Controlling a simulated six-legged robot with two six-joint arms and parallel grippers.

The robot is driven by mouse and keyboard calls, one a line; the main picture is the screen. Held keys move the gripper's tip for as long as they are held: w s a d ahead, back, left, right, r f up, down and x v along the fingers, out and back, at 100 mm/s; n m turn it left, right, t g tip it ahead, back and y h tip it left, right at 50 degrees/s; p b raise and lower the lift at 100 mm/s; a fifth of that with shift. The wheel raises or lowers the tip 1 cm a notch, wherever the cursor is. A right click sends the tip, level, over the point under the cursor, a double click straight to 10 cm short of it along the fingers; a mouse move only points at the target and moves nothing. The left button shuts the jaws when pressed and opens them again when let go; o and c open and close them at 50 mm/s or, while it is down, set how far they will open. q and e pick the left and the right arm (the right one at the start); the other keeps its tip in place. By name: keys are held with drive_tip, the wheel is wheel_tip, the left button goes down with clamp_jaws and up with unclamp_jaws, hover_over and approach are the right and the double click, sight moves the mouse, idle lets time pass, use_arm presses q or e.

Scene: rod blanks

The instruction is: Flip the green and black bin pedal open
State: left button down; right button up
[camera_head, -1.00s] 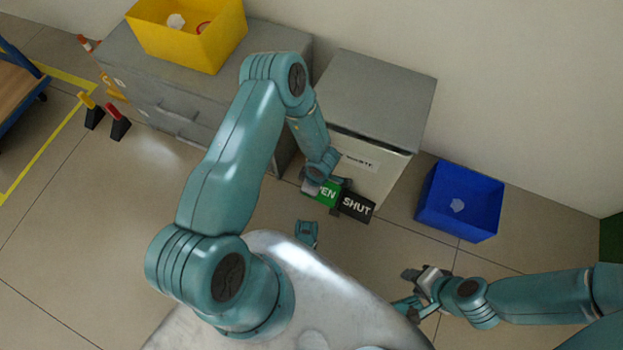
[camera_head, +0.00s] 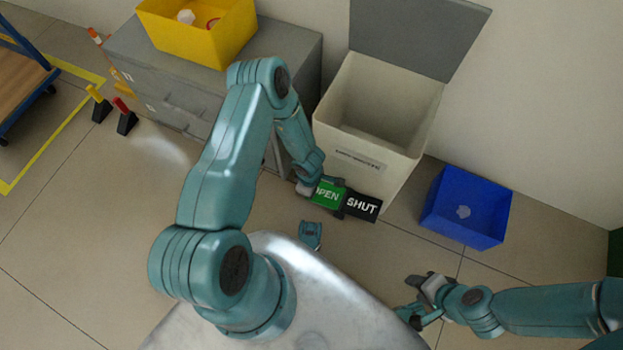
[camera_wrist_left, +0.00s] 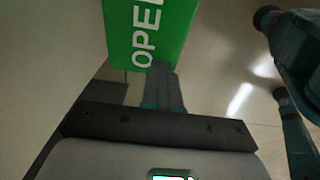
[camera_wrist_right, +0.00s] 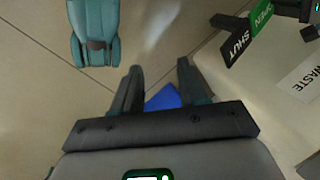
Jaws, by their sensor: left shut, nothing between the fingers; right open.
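The bin (camera_head: 375,125) has a cream body, and its grey lid (camera_head: 420,35) stands raised against the wall. At its front foot is the pedal, with a green OPEN half (camera_head: 328,194) and a black SHUT half (camera_head: 361,205). My left gripper (camera_head: 305,187) is at the green end; its shut, empty fingers (camera_wrist_left: 163,85) reach the lower edge of the green face in the left wrist view. I cannot tell whether they touch it. My right gripper (camera_head: 418,298) is open and empty, right of my base; the right wrist view also shows the pedal (camera_wrist_right: 240,42).
A blue bin (camera_head: 465,207) stands on the floor to the right. A grey drawer cabinet (camera_head: 190,90) with a yellow box (camera_head: 200,40) on top stands to the left. A wheeled cart (camera_head: 20,80) is at the far left.

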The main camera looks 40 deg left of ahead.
use_arm(q)
drive_tip(key=shift+f, duration=0.35)
use_arm(e)
drive_tip(key=shift+f, duration=0.15)
use_arm(q)
drive_tip(key=shift+a, duration=0.1)
drive_tip(key=r+p, duration=0.1)
drive_tip(key=r, duration=0.1)
drive_tip(key=r+p, duration=0.2)
drive_tip(key=a+r+p, duration=0.1)
drive_tip(key=r+p, duration=0.1)
drive_tip(key=shift+s, duration=0.15)
wheel_tip(320, 180, up, 8)
drive_tip(key=a+p, duration=0.1)
drive_tip(key=p, duration=0.2)
drive_tip(key=shift+s+a+r, duration=0.2)
drive_tip(key=shift+s+a, duration=0.05)
drive_tip(key=shift+a, duration=0.15)
use_arm(e)
wheel_tip(320, 180, up, 8)
drive_tip(key=s+a, duration=0.1)
drive_tip(key=shift+a+n+g, duration=0.2)
drive_tip(key=shift+n+g, duration=0.1)
